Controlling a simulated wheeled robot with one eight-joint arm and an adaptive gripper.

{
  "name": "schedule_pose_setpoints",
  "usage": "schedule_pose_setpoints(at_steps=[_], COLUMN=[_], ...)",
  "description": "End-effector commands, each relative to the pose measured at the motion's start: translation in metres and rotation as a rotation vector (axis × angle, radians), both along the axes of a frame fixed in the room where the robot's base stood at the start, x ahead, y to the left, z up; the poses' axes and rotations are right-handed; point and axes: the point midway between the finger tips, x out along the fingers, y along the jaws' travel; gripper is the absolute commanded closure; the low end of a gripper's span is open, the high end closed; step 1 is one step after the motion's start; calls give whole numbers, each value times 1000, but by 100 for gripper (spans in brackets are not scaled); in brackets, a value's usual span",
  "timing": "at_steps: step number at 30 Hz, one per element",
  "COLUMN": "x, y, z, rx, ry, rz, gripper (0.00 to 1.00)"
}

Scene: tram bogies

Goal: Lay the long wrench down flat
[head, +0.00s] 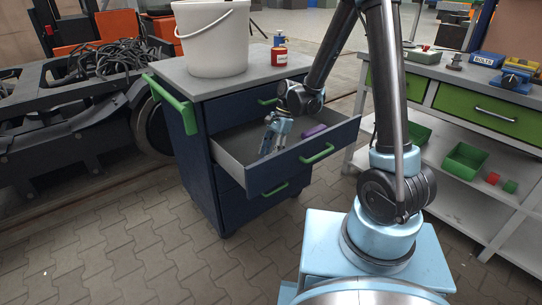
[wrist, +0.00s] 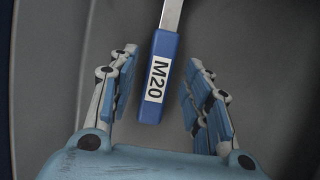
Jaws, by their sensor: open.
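My gripper (wrist: 161,62) is open, one finger on each side of the handle, with a gap on both sides. In the head view my gripper (head: 272,146) points down into the open drawer (head: 238,150) of the dark blue cabinet. I cannot make out the wrench there. Its far end is out of the wrist view.
A purple item (head: 314,131) lies in the drawer, right of my gripper. A workbench (head: 475,92) with green bins (head: 465,160) stands at right. A bogie (head: 75,110) is at left.

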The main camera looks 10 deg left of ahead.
Motion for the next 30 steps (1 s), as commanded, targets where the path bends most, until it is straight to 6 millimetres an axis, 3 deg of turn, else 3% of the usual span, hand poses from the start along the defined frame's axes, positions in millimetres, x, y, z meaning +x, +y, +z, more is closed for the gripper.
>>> schedule_pose_setpoints(at_steps=[18,30], x=[27,31], y=[-24,-29], z=[86,101], rx=[0,0], ry=[0,-2], rz=[-1,1], gripper=[55,55])
